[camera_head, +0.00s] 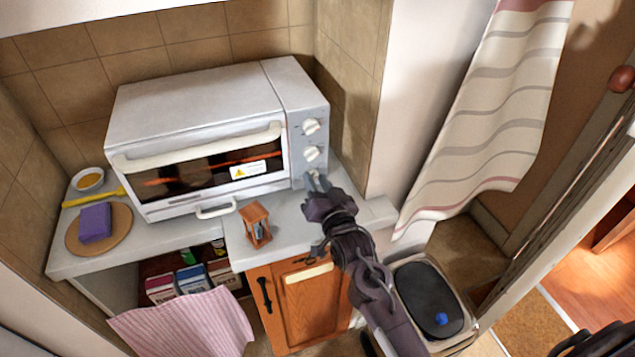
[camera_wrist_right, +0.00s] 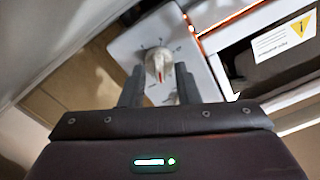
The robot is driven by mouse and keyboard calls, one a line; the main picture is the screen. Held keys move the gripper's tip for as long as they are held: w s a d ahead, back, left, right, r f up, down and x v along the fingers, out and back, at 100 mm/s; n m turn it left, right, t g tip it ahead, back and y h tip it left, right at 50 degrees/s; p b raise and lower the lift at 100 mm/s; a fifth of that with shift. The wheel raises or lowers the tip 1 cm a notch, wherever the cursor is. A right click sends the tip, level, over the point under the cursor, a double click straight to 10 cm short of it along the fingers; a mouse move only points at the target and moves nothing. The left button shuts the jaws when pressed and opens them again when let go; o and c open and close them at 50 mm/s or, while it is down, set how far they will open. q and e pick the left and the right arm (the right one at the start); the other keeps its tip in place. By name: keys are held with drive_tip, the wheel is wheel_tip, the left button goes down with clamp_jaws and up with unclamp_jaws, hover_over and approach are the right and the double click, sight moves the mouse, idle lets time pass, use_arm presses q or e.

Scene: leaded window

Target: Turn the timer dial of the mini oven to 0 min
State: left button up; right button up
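The white mini oven (camera_head: 195,105) stands on the counter at the back left, its heating elements glowing orange behind the glass. Its right panel carries an upper dial (camera_head: 311,127), a middle dial (camera_head: 312,153) and a lowest dial, mostly hidden behind my right gripper (camera_head: 318,184). In the right wrist view, a pale dial (camera_wrist_right: 159,62) with a red mark sits between the fingertips of my right gripper (camera_wrist_right: 160,78). The fingers are apart, one on each side of it; contact is unclear. The dial markings are too small to read. My left gripper is out of view.
A small wooden hourglass (camera_head: 256,225) stands in front of the oven, left of my right gripper. A purple sponge (camera_head: 95,222) lies on a round board at left. A wall (camera_head: 350,95) rises close to the right of the oven. A bin (camera_head: 430,300) stands below right.

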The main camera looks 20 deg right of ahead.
drive_tip(key=shift+c, duration=1.1)
drive_tip(key=shift+r+n+p, duration=0.2)
drive_tip(key=shift+n+p, duration=0.4)
drive_tip(key=shift+n, duration=0.4)
drive_tip(key=shift+a+n+p, duration=0.1)
drive_tip(key=shift+n+p, duration=0.4)
drive_tip(key=shift+n, duration=0.7)
drive_tip(key=shift+f+n, duration=0.15)
drive_tip(key=shift+n, duration=0.45)
drive_tip(key=o, duration=1)
drive_tip(key=shift+c, duration=0.2)
drive_tip(key=shift+s, duration=0.1)
